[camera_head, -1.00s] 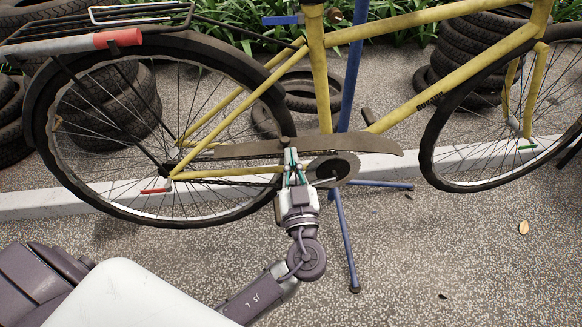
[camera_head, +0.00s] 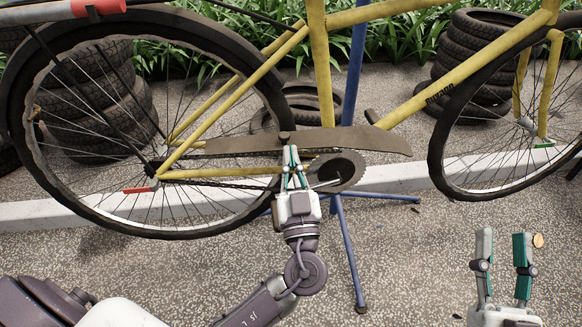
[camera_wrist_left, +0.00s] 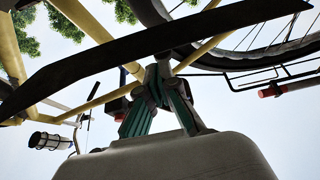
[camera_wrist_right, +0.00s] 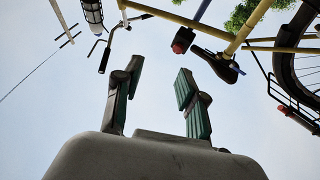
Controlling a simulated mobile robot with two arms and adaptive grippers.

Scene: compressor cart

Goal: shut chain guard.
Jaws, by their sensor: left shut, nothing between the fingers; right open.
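The chain guard (camera_head: 350,140) is a long brown plate on the yellow bicycle. It stands raised above the chainring (camera_head: 337,171) and the chain, which are exposed below it. In the left wrist view the guard (camera_wrist_left: 100,62) crosses as a dark band. My left gripper (camera_head: 291,150) is shut and empty, its fingertips just under a small knob (camera_head: 285,136) at the guard's lower middle. I cannot tell whether they touch it. My right gripper (camera_head: 503,235) is open and empty at the lower right, well away from the guard; its open fingers show in the right wrist view (camera_wrist_right: 158,85).
A blue stand (camera_head: 350,250) props the bicycle near the crank. The rear wheel (camera_head: 150,120) and front wheel (camera_head: 510,110) flank the guard. Stacked tyres (camera_head: 480,60) and a pale kerb (camera_head: 400,178) lie behind. The paved ground in front is clear.

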